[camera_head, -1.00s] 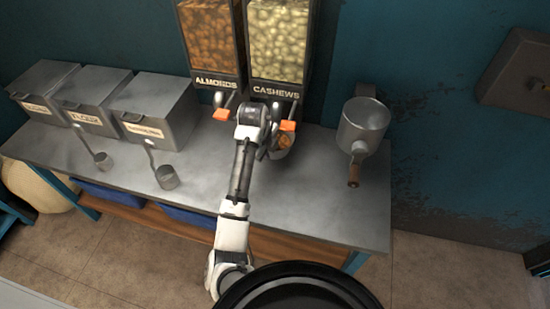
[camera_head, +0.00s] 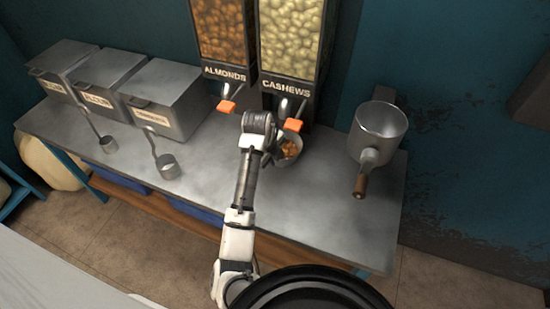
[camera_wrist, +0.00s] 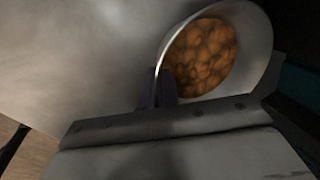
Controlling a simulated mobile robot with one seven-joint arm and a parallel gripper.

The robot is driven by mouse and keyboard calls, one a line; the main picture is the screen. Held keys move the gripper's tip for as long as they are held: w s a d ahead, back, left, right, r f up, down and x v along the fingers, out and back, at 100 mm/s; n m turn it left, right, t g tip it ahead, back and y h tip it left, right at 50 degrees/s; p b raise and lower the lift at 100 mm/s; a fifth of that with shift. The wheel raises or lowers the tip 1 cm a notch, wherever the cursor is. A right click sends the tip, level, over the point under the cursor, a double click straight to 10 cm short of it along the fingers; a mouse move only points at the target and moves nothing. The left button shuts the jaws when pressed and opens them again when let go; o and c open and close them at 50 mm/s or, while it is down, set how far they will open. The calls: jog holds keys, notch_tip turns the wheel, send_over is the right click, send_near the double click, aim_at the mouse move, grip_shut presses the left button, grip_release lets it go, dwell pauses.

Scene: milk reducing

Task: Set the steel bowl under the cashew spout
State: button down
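The steel bowl (camera_head: 292,161) holds orange-brown nuts and is below and slightly in front of the cashew dispenser (camera_head: 289,42). The cashew spout (camera_head: 283,106) with its orange lever is above and behind the bowl. My gripper (camera_head: 271,155) is at the bowl's left side, its fingers mostly hidden by my wrist. In the wrist view the bowl (camera_wrist: 255,30) is at upper right, and the fingers of my gripper (camera_wrist: 162,88) are close together on its near rim, apparently pinching it. Whether the bowl touches the counter is unclear.
The almond dispenser (camera_head: 224,40) with its orange lever is just left. A steel pot (camera_head: 379,135) with a wooden handle stands right of the bowl. Lidded bins (camera_head: 168,97) and two scoops are at the left. The front middle of the counter (camera_head: 315,215) is clear.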

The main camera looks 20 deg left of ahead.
jog(key=shift+f, duration=0.2)
jog(key=c, duration=1.7)
grip_release()
jog(key=b+v, duration=0.1)
jog(key=v, duration=0.4)
jog(key=shift+s+a+r, duration=0.15)
jog(key=shift+s+r, duration=0.05)
jog(key=shift+r, duration=0.1)
jog(key=s+a, duration=0.1)
jog(key=s, duration=0.5)
jog(key=s+a, duration=0.1)
jog(key=s, duration=0.2)
jog(key=shift+a+p, duration=0.35)
jog(key=shift+s+a+f, duration=0.1)
jog(key=shift+s+a, duration=0.05)
jog(key=shift+s, duration=0.4)
jog(key=shift+s+a, duration=0.15)
jog(key=shift+s, duration=0.4)
